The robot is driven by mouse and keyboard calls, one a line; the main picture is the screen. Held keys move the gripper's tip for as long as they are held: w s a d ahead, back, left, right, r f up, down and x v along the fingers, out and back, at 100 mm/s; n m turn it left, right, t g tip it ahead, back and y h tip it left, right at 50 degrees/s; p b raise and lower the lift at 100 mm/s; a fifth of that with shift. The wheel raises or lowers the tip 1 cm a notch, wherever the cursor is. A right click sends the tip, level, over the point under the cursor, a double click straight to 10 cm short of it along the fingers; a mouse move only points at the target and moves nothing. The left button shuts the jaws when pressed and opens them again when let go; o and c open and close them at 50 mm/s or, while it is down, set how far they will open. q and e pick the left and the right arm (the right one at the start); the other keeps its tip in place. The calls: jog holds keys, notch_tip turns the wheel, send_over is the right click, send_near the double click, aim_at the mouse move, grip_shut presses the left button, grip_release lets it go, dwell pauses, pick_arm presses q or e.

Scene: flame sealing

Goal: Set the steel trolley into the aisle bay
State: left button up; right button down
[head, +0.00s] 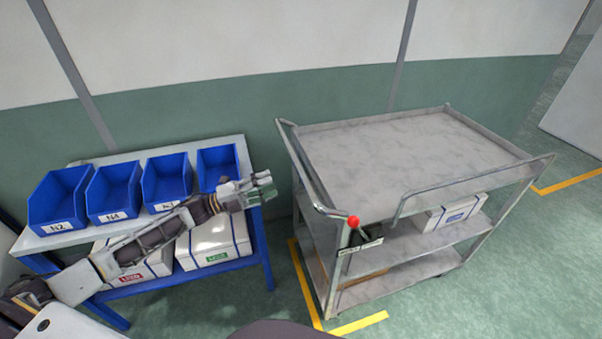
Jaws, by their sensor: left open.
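The steel trolley (420,160) stands at the right of the head view, against the wall side. It has three shelves, a bare grey top and tube handles at its ends. A red knob (353,221) sits at its near left corner, above a small label. Yellow floor tape (305,285) marks a corner by the trolley's left and near sides; the trolley hides part of the marked area. My left gripper (262,188) is open and empty, in front of the blue-bin table and left of the trolley, apart from its handle. My right gripper is out of view.
A table (110,161) with several blue bins (166,180) stands at the left, with white boxes (215,242) on its lower shelf. A white box (450,212) lies on the trolley's middle shelf. More yellow tape (568,182) shows at the right. Green floor is clear at the lower right.

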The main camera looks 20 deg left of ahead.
aim_at(301, 173)
pick_arm(q)
jog(key=shift+p+x, duration=0.75)
jog(key=shift+x, duration=4.7)
jog(key=shift+w+d, duration=0.2)
jog(key=shift+r, duration=0.1)
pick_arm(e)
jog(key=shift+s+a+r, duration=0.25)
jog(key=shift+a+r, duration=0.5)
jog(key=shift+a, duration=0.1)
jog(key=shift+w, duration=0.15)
pick_arm(q)
jog(key=shift+c, duration=0.3)
